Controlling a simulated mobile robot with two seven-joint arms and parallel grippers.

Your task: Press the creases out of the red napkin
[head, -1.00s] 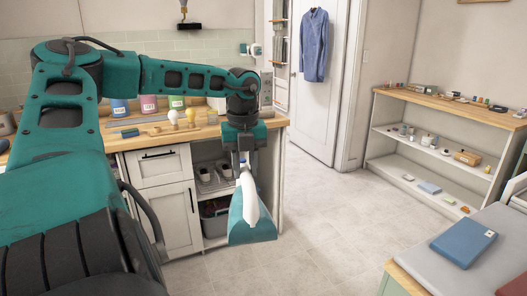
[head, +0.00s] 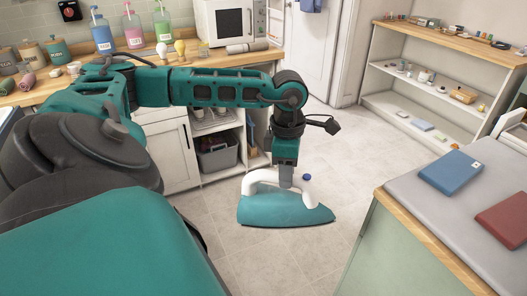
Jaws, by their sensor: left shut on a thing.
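The teal iron (head: 286,208) with a white handle hangs in the air over the floor, left of the grey-topped counter. My left gripper (head: 287,180) points down and is shut on the iron's handle. The red napkin (head: 506,222) lies flat on the grey pad (head: 440,198) at the right, partly cut off by the picture edge. It is well apart from the iron. Creases in it are too small to tell. My right gripper is not in view.
A blue folded cloth (head: 452,172) lies on the pad behind the red napkin. The counter's wooden edge (head: 425,238) stands between the iron and the napkin. A shelf unit (head: 430,95) stands behind. The floor (head: 345,150) around the iron is clear.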

